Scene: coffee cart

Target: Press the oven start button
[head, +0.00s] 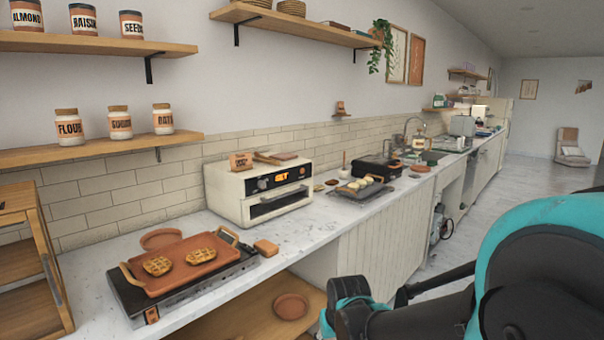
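A cream countertop oven (232,193) stands on the marble counter against the tiled wall. Its dark front panel has a lit orange display (281,178) with knobs or buttons beside it; which one is the start button is too small to tell. The oven door below the panel looks closed. My gripper (350,300) is at the bottom of the picture, in front of the counter and well apart from the oven. It is dark and partly cut off by the lower edge, and its finger opening does not show clearly.
A terracotta tray (185,262) with two waffles sits on a dark griddle left of the oven. A small brown block (266,247) lies near the oven's front. A tray with food (361,189) is to the right. Shelves with jars hang above. The floor (500,185) at right is open.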

